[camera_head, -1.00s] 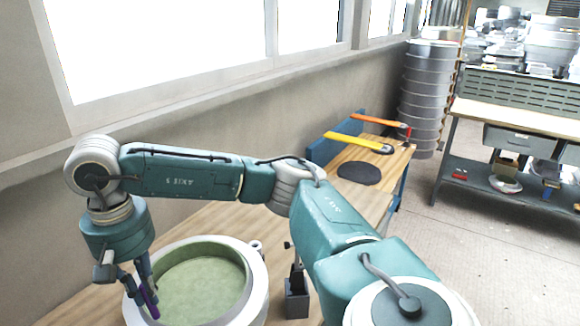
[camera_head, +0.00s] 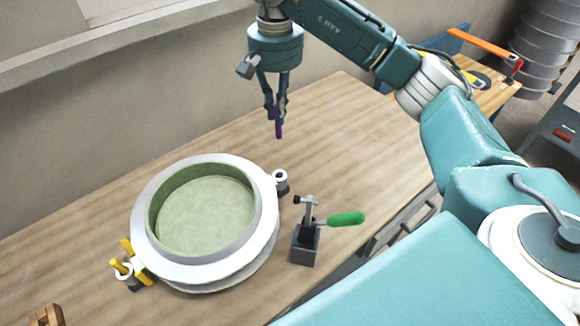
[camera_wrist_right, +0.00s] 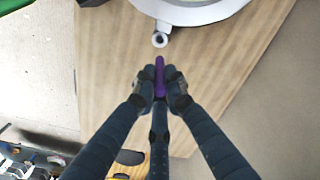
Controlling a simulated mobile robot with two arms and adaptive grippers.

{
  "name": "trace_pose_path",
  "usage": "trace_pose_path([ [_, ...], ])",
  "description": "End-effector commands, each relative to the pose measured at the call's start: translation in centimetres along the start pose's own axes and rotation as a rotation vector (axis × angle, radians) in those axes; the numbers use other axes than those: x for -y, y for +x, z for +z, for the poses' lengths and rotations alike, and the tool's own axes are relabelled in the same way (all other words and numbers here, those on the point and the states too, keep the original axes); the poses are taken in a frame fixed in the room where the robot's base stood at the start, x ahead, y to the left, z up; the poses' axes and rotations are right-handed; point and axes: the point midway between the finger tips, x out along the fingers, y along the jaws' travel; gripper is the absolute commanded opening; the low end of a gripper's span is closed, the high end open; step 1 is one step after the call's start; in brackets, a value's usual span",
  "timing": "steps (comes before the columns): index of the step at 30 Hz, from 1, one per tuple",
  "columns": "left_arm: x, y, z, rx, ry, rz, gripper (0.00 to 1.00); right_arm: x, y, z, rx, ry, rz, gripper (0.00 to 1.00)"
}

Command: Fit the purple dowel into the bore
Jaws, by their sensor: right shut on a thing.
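The purple dowel (camera_head: 278,130) hangs roughly upright from my right gripper (camera_head: 276,106), which is shut on it above the bench behind the mould. The round mould (camera_head: 147,213), with a white flange and a green inside, lies on the bench. A small white lug with a dark bore (camera_head: 280,176) stands at its right edge, apart from the dowel. In the right wrist view, the dowel (camera_wrist_right: 159,68) sits between the fingertips (camera_wrist_right: 160,86), and the bore (camera_wrist_right: 159,40) shows just beyond its end. My left gripper is not in view.
A second lug with yellow pieces (camera_head: 125,268) is at the mould's lower left. A toggle clamp with a green handle (camera_head: 345,219) stands right of the mould. A wooden block (camera_head: 47,315) lies at front left. The bench behind the mould is clear.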

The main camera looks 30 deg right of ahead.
Motion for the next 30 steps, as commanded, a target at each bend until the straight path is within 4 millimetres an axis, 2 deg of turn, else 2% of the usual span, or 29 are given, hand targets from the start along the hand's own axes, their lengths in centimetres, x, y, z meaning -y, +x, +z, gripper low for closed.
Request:
trace_pose_path([
  [1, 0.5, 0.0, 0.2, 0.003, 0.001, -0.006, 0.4, 0.0, 1.6, 0.2, 0.009, -0.002, 0.003, 0.0],
  [7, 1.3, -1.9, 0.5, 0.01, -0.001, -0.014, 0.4, -0.2, 6.5, 0.2, 0.007, 0.0, 0.006, 0.0],
  [12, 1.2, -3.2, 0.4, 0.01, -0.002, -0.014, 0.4, -0.2, 10.8, 0.2, 0.007, 0.001, 0.005, 0.0],
  [15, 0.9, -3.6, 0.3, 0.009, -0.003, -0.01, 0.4, -0.2, 12.7, 0.2, 0.004, -0.001, 0.004, 0.0],
  [23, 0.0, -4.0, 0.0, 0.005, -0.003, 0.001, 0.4, -0.1, 14.8, 0.1, 0.003, -0.001, 0.002, 0.0],
  [30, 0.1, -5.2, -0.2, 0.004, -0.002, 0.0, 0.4, -0.2, 18.1, 0.1, 0.003, 0.0, 0.002, 0.0],
])
